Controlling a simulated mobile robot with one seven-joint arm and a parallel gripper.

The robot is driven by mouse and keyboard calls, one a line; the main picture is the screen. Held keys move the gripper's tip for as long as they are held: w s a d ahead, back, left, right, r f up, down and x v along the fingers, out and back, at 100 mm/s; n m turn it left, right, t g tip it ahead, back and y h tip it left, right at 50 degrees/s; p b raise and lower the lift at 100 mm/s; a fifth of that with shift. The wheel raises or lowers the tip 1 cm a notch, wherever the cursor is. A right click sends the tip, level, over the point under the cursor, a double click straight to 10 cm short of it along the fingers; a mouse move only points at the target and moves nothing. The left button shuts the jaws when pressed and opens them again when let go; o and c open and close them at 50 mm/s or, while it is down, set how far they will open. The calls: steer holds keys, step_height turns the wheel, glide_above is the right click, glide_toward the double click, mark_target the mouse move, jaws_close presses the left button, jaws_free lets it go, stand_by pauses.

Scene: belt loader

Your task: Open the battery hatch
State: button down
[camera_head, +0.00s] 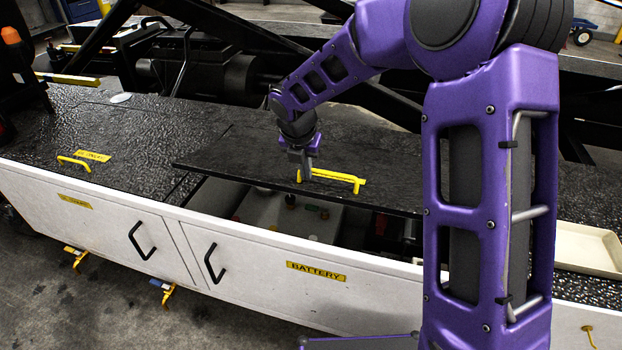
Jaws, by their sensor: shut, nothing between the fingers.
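The battery hatch (235,155) is a black textured lid on top of the white side panel. Its front edge is raised, and a dark opening (230,205) shows beneath it with parts of a battery inside. A yellow handle (335,178) is fixed on the lid. My gripper (306,178) points down at the left end of this handle. It is shut with nothing between the fingers. Whether it touches the handle or the lid, I cannot tell. A yellow "BATTERY" label (316,271) is on the white panel below.
Another black lid with a yellow handle (74,163) lies flat at the left. Black door handles (214,263) stick out from the white panel. A cream tray (588,248) sits at the right. Black beams (375,90) cross behind the hatch. My arm hides part of the right side.

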steer(key=w+d+r, duration=0.2)
steer(key=w+r, duration=0.6)
steer(key=r, duration=0.1)
steer(key=w+d+r, duration=0.3)
steer(key=w+r, duration=0.4)
steer(key=r, duration=0.2)
steer(key=shift+w+d+p, duration=0.15)
steer(key=shift+w+p, duration=0.15)
steer(key=shift+w, duration=0.1)
steer(key=shift+r, duration=0.1)
steer(key=shift+r, duration=0.1)
